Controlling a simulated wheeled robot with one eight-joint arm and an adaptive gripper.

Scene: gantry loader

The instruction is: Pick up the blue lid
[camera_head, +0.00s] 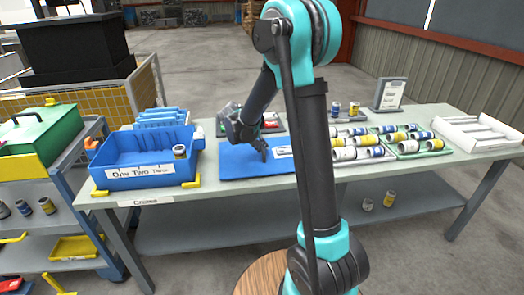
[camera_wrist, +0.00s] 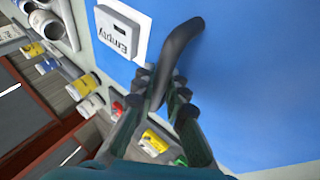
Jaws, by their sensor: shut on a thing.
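The blue lid (camera_head: 238,165) is a flat blue panel at the middle of the table, right of the blue crate. It fills much of the wrist view (camera_wrist: 250,85). It carries a white label (camera_wrist: 123,36) reading "Empty" and a dark curved handle (camera_wrist: 181,42). My gripper (camera_head: 262,150) reaches down onto the lid from above. In the wrist view my gripper (camera_wrist: 166,92) has its fingers closed around the handle. The head view does not clearly show whether the lid rests on the table or is slightly raised.
A blue crate (camera_head: 140,182) labelled "One Two Three" stands left, with a can (camera_head: 180,152) at its corner. Trays of cans (camera_head: 412,142) and a white divided tray (camera_head: 475,132) are to the right. A small sign (camera_head: 390,93) stands behind. Red and yellow items lie behind the lid.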

